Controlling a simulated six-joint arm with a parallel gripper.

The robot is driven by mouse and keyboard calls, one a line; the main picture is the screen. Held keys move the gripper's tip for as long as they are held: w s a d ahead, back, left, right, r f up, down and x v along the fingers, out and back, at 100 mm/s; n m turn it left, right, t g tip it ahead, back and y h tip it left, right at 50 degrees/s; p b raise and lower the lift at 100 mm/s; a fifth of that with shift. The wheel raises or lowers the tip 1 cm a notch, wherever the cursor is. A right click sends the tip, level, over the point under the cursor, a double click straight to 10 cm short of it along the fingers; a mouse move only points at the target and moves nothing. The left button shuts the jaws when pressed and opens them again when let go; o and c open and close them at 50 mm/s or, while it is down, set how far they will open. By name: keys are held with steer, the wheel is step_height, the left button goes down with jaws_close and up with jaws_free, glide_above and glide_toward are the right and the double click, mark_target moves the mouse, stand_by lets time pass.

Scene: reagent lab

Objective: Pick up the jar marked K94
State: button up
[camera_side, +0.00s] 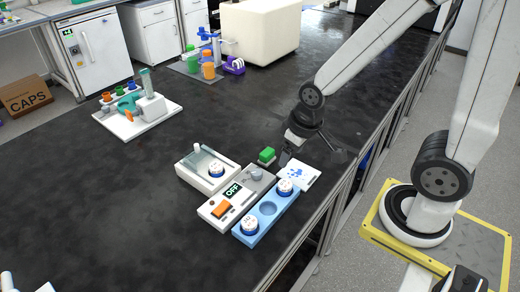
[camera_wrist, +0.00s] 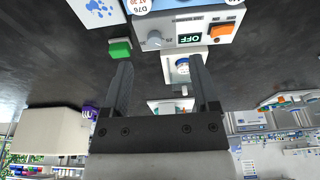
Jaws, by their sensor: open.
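Three white-lidded jars show in the side view. One jar (camera_side: 285,187) and another jar (camera_side: 249,225) sit at opposite ends of a blue rack (camera_side: 267,227), with an empty well between them. A third jar (camera_side: 217,171) stands in a white open-topped holder (camera_side: 190,171); it shows between my fingers in the wrist view (camera_wrist: 183,68). A jar marked D76 (camera_wrist: 141,5) is cut off at the wrist view's top edge. I cannot read K94 on any lid. My gripper (camera_side: 308,153) is open and empty above the table, behind the rack; its fingers (camera_wrist: 162,78) show apart.
A device (camera_side: 207,209) with an OFF display and orange switch stands between holder and rack. A green block (camera_side: 267,154) and a white card (camera_side: 305,175) with blue dots lie near my gripper. A white-based apparatus (camera_side: 136,125) stands farther left. Front-left table is mostly clear.

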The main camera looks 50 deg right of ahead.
steer(key=shift+w, duration=0.1)
steer(key=m+g+y, duration=0.3)
steer(key=m+y, duration=1)
steer(key=m, duration=0.4)
glide_toward(220, 164)
steer(key=x, duration=0.2)
steer(key=shift+a+f, duration=0.15)
steer(key=shift+f, duration=0.1)
steer(key=shift+w+d+f+m+y, duration=0.2)
steer(key=shift+d+f+m+y, duration=0.05)
steer(key=shift+d+m+y, duration=0.1)
steer(key=shift+x, duration=4)
